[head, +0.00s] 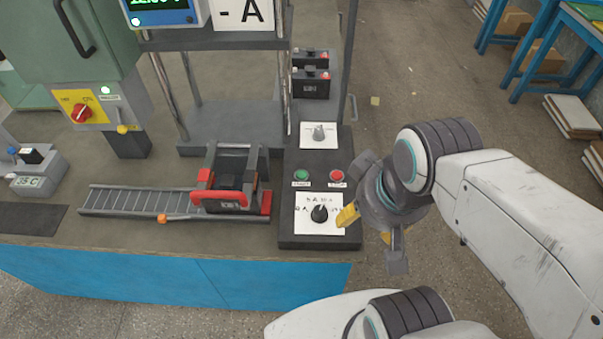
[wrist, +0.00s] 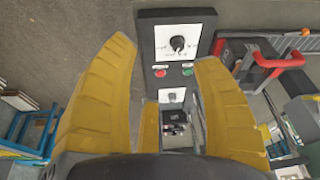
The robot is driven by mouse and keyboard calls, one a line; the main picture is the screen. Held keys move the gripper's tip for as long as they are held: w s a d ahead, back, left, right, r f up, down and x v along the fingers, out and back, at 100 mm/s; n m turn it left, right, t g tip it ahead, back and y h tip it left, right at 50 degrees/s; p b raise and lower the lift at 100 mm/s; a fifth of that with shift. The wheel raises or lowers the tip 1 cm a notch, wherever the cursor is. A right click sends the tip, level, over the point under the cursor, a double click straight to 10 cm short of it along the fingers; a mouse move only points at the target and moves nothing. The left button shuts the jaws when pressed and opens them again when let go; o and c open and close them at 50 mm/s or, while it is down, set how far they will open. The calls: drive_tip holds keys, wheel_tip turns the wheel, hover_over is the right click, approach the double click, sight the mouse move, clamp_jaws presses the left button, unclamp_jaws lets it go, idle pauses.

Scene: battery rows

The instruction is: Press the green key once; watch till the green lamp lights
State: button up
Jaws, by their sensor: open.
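The green key (head: 301,175) is a small round button on the dark control panel (head: 290,242), left of a red key (head: 337,176). In the wrist view the green key (wrist: 187,71) shows between my fingers, right of the red key (wrist: 160,72). My gripper (head: 370,226) is open and empty, with yellow finger pads, just right of the panel and apart from the green key in the head view. A small pale round light (head: 105,90) shows on the box under the green cabinet. I cannot tell whether it is the green lamp.
A black knob (head: 319,213) on a white plate sits in front of the keys, and a grey knob (head: 319,133) behind. A red-and-black battery carrier (head: 222,198) stands on the roller track (head: 130,203) at left. Batteries (head: 310,84) stand farther back.

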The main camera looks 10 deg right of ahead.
clamp_jaws()
idle(0.4)
drive_tip(key=c, duration=1.2)
unclamp_jaws()
